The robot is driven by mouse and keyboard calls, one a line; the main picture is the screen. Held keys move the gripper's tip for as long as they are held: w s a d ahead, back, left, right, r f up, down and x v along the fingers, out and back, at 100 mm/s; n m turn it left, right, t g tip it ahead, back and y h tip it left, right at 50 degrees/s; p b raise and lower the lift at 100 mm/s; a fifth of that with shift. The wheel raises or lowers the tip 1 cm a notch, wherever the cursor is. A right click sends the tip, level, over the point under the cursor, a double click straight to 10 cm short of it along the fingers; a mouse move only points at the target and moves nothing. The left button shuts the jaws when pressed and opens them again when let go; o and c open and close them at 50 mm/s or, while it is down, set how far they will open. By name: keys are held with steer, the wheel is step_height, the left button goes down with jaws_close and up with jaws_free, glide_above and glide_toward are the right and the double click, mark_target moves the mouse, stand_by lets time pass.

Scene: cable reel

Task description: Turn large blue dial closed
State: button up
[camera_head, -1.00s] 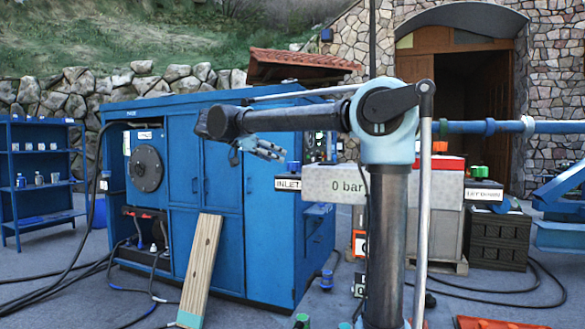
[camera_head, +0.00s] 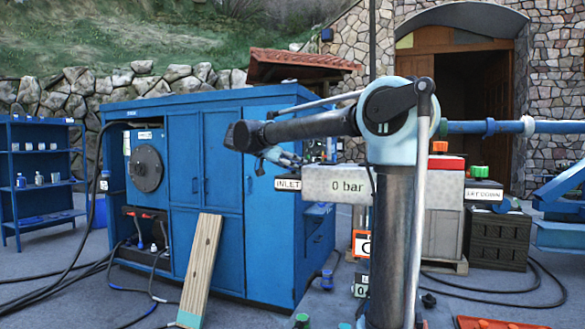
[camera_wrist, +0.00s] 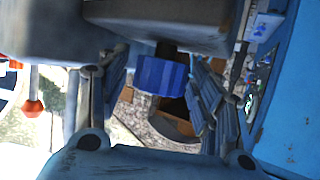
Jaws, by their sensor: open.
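The blue dial (camera_wrist: 160,76) shows in the middle of the wrist view, on a dark stem below a grey block (camera_wrist: 165,22). My gripper (camera_head: 283,157) is open, with a ribbed finger on each side of the dial in the wrist view. Gaps show between the dial and both fingers. In the head view my gripper is just above the INLET label (camera_head: 288,184), beside the grey box marked 0 bar (camera_head: 338,185). The dial cannot be made out there, where my gripper and arm cover the spot.
A large blue cabinet (camera_head: 222,165) stands behind and left of my gripper. A wooden plank (camera_head: 202,262) leans on it. A green knob (camera_head: 479,172) tops the LET DOWN box at right. An orange-red knob (camera_wrist: 33,107) shows at the wrist view's left.

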steer(key=c, duration=1.1)
steer(key=shift+n+t+y, duration=0.3)
steer(key=shift+n+t, duration=0.1)
steer(key=n+t+y, duration=0.1)
steer(key=n+y, duration=0.1)
steer(key=n+t+y, duration=0.2)
steer(key=shift+s+d+n, duration=0.1)
steer(key=shift+d+n, duration=0.05)
steer(key=shift+n, duration=0.15)
steer(key=shift+n+t+y, duration=1)
steer(key=shift+n+y, duration=1.3)
steer(key=shift+y, duration=0.4)
steer(key=o, duration=1.1)
